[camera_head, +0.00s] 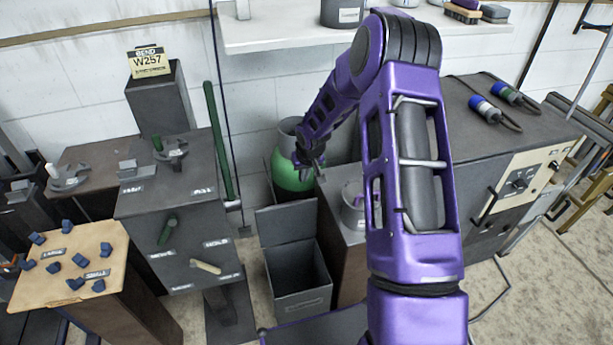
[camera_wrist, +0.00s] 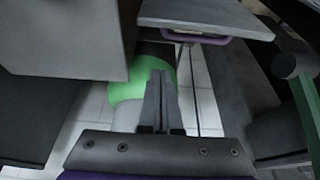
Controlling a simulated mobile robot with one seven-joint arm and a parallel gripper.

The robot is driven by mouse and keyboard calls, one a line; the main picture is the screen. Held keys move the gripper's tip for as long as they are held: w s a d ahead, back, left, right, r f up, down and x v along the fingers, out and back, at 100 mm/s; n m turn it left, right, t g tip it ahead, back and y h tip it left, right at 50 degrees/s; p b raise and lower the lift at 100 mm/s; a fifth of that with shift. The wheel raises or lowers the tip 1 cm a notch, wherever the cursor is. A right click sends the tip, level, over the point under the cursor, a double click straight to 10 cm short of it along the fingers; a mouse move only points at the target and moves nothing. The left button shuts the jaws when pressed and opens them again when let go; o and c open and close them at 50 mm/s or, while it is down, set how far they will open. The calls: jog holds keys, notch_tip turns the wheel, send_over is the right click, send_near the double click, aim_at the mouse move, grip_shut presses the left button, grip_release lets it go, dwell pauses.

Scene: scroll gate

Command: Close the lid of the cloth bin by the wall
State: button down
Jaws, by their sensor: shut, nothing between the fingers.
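The cloth bin (camera_head: 298,292) is a dark grey open-topped box on the floor in the head view, with a small label on its front. Its lid (camera_head: 285,223) stands raised at the back edge, so the bin is open and looks empty. My gripper (camera_head: 303,172) is above and behind the raised lid, in front of a green and grey cylinder (camera_head: 290,172). In the wrist view my gripper (camera_wrist: 160,78) has its fingers together with nothing between them, and the green cylinder (camera_wrist: 134,88) shows behind. I cannot tell which grey panel there is the lid.
A dark cabinet (camera_head: 168,215) with hooks stands left of the bin, and a grey and brown bench (camera_head: 345,240) stands close on its right. A white shelf (camera_head: 285,35) juts from the wall above. A green pole (camera_head: 218,140) leans left of my gripper.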

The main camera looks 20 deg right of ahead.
jog(key=shift+s+f+b, duration=0.1)
jog(key=shift+s+f, duration=0.2)
jog(key=shift+f, duration=0.7)
jog(key=shift+s+f+b, duration=0.1)
jog(key=shift+s+f, duration=0.2)
jog(key=shift+f, duration=0.65)
jog(key=shift+s+f+b, duration=0.1)
jog(key=shift+s+f, duration=0.2)
jog(key=shift+f, duration=0.7)
jog(key=shift+s+d, duration=0.1)
